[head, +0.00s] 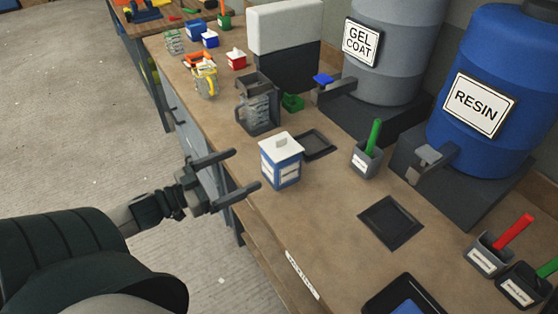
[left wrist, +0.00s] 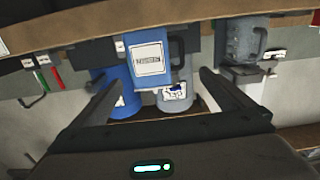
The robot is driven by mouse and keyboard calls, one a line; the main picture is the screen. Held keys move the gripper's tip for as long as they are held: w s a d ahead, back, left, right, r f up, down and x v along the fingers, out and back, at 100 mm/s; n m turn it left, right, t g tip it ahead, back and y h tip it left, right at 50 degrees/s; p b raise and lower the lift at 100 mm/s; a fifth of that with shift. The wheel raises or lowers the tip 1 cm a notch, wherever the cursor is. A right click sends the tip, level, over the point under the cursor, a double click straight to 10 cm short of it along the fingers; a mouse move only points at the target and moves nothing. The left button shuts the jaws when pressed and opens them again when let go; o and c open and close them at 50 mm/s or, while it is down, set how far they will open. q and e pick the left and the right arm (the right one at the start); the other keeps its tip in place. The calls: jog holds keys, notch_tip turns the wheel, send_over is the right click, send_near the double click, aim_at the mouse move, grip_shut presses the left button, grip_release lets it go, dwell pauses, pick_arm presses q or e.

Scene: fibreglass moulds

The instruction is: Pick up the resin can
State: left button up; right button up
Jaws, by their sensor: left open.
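The resin can (head: 280,166) is a blue, box-shaped can with a white lid and a white label. It stands upright on the workbench near the front edge. In the left wrist view, which is upside down, the blue can (left wrist: 138,72) shows between the fingers, its label towards me. My left gripper (head: 245,169) is open and empty at the bench's front edge, its fingers pointing at the can and apart from it. The fingers also frame the can in the left wrist view (left wrist: 157,76). My right gripper is not in view.
A grey jug (head: 257,108) stands left of the can, with a dark square tray (head: 316,144) behind it. A grey cup (head: 366,160) with a green handle stands to the right. The blue resin drum (head: 496,95) and grey gel coat drum (head: 398,60) stand at the back.

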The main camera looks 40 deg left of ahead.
aim_at(263, 159)
pick_arm(q)
jog(key=p+x, duration=0.1)
jog(key=x, duration=0.5)
jog(key=shift+w+d+p, duration=0.2)
jog(key=shift+w+p, duration=0.15)
jog(key=shift+w, duration=0.1)
jog(key=shift+w, duration=0.15)
jog(key=shift+w+d+p, duration=0.3)
jog(key=shift+w+p, duration=0.15)
jog(key=shift+w, duration=0.1)
jog(key=shift+f+p+x, duration=0.15)
jog(key=shift+p+x, duration=0.2)
jog(key=shift+x, duration=0.6)
jog(key=shift+f+p+x, duration=0.1)
jog(key=shift+p+x, duration=0.25)
jog(key=shift+x, duration=0.6)
jog(key=shift+d, duration=0.1)
